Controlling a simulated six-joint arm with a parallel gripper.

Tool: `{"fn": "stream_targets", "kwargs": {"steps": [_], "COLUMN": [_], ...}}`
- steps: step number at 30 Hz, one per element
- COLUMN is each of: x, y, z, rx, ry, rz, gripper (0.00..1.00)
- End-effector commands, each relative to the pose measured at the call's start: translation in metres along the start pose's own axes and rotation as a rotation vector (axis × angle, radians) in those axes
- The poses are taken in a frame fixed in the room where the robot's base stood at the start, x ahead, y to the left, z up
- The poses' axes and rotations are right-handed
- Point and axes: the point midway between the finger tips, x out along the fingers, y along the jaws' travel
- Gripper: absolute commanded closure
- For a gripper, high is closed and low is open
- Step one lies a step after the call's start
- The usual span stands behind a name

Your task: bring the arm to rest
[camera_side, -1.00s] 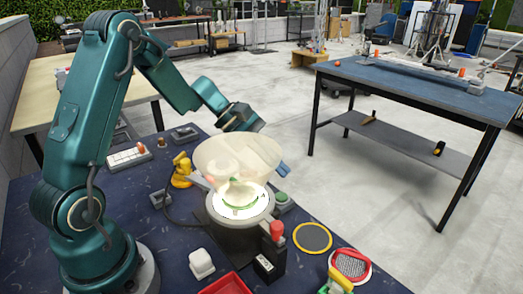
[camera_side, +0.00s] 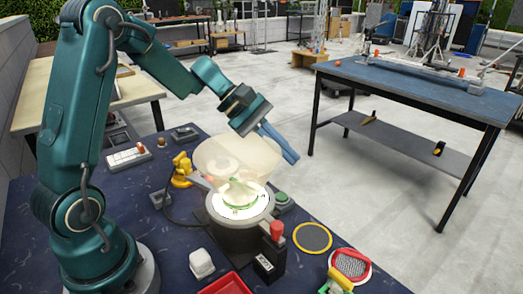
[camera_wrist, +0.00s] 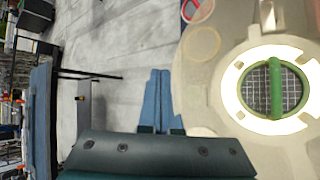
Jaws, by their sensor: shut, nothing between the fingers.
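My gripper (camera_side: 280,143) is in the air above and to the right of the pot-like device at the table's middle. Its two blue fingers point down and to the right in the side view. In the wrist view the fingers of my gripper (camera_wrist: 158,98) lie side by side, shut and empty. My teal arm rises from the left of the table and reaches over to the right.
A translucent bowl (camera_side: 222,160) sits on a dark round device with a bright ring (camera_side: 240,210). A yellow item (camera_side: 181,170), a white block (camera_side: 202,263), a red tray (camera_side: 226,285) and a yellow-rimmed disc (camera_side: 312,238) lie around it. A blue-topped table (camera_side: 420,88) stands at the right.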

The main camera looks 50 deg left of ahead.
Motion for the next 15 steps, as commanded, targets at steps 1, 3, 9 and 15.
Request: {"fn": "stream_targets", "kwargs": {"steps": [1,3,9,15], "x": [-0.006,-0.015,-0.038,-0.062], "y": [0.006,0.006,-0.02,-0.066], "z": [0.019,0.045,0.108,0.14], "rx": [0.075,0.19,0.546,0.904], "ry": [0.004,0.013,0.062,0.156], "rz": [-0.001,-0.02,-0.112,-0.222], "gripper": [1.0,1.0,1.0,1.0]}}
